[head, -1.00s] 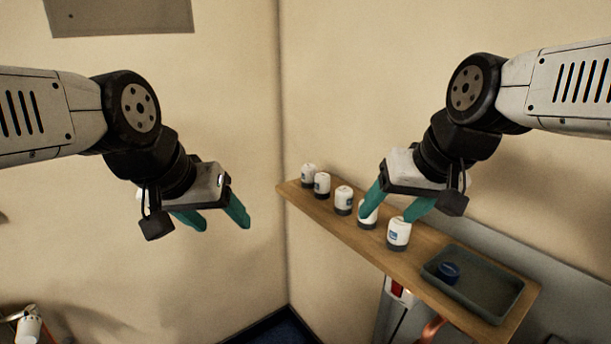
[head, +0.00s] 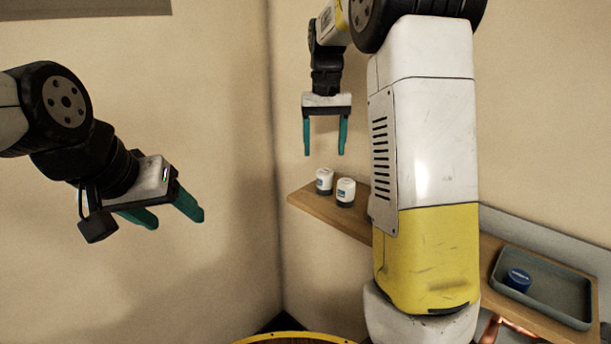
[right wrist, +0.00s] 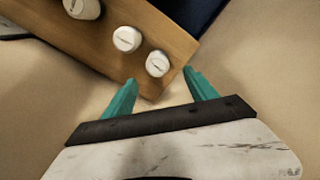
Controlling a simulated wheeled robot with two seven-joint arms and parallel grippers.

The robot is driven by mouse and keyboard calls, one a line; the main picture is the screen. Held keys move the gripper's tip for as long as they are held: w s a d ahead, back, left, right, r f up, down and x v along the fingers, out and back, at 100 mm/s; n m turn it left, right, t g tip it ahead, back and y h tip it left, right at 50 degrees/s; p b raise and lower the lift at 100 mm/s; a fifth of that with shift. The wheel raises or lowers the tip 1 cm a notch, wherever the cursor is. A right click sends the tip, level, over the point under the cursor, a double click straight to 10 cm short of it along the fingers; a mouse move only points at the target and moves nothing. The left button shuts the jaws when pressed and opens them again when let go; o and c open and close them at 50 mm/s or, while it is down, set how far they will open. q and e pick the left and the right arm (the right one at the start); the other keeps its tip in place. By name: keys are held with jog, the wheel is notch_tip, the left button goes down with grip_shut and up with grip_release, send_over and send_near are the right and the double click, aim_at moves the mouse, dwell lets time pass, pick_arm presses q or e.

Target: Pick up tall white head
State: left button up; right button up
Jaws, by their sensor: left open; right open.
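Two white heads with dark bases stand upright on a wooden shelf (head: 340,218) in the head view: one at the shelf's far end (head: 324,181), the other just right of it (head: 345,192). I cannot tell which is the tall one. The right wrist view shows the end head (right wrist: 157,63), a second head (right wrist: 127,38) and a third, cut by the top edge (right wrist: 82,8). My right gripper (head: 324,154) is open, empty, pointing down above the end head, apart from it. My left gripper (head: 178,220) is open and empty, away from the shelf.
A grey tray (head: 590,318) with a blue cap (head: 517,280) sits at the shelf's right end. My right arm hides the shelf's middle. Walls meet in a corner beside the shelf's far end. A copper pipe (head: 510,325) shows below the shelf.

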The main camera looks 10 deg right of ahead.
aim_at(325, 170)
jog(key=f, duration=0.7)
jog(key=shift+s+d+f, duration=0.2)
jog(key=shift+s, duration=0.05)
grip_shut()
